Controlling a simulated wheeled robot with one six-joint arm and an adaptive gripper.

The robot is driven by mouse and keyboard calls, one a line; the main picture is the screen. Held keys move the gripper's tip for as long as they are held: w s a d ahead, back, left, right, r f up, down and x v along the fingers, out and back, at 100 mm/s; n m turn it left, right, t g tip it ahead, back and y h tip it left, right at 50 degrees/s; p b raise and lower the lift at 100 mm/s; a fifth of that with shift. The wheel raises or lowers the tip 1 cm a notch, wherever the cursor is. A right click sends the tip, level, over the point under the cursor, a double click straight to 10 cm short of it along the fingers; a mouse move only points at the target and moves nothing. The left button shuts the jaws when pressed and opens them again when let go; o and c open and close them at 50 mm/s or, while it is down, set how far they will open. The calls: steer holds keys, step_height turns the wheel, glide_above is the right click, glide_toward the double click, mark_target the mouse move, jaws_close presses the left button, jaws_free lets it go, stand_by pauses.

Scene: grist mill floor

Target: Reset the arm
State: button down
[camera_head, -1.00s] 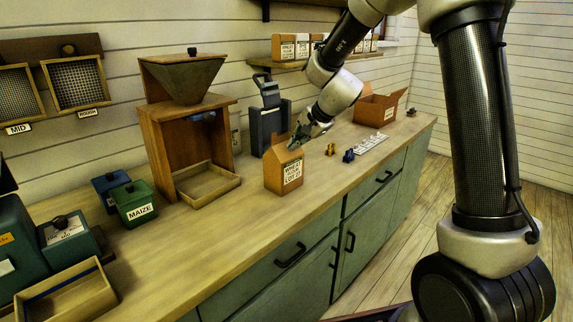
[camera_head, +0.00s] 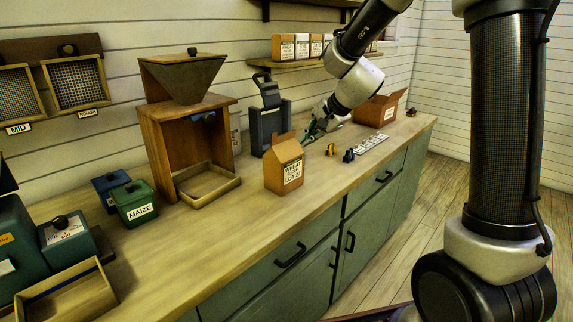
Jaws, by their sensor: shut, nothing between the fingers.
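My gripper (camera_head: 310,134) is low over the back of the wooden counter, behind and to the right of a brown paper bag (camera_head: 284,166). The bag stands upright and carries a white label with dark print. My gripper is shut, holds nothing and appears apart from the bag. My arm comes down to it from the upper right of the picture.
A dark press-like device (camera_head: 270,118) stands left of my gripper. A wooden hopper stand (camera_head: 150,135), a green MAIZE tin (camera_head: 134,206), small yellow and blue pieces (camera_head: 348,156), a white strip (camera_head: 370,146) and an open carton (camera_head: 376,112) share the counter (camera_head: 235,228). The front middle is clear.

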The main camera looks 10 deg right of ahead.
steer(key=s+d+f+n+g, duration=0.1)
steer(key=s+f+n+g, duration=0.25)
steer(key=s, duration=0.35)
steer(key=s+d+r+n+h, duration=0.1)
steer(key=s+d+r+n, duration=0.1)
steer(key=s, duration=0.7)
steer(key=s+d+r+n+t+h, duration=0.1)
steer(key=s+d+r+n+h, duration=0.1)
steer(key=s+d+r, duration=0.3)
steer(key=s+d+r+n+h, duration=0.1)
steer(key=s+d+r+n, duration=0.2)
steer(key=s+d, duration=0.4)
steer(key=s, duration=0.6)
steer(key=shift+r+t, duration=0.35)
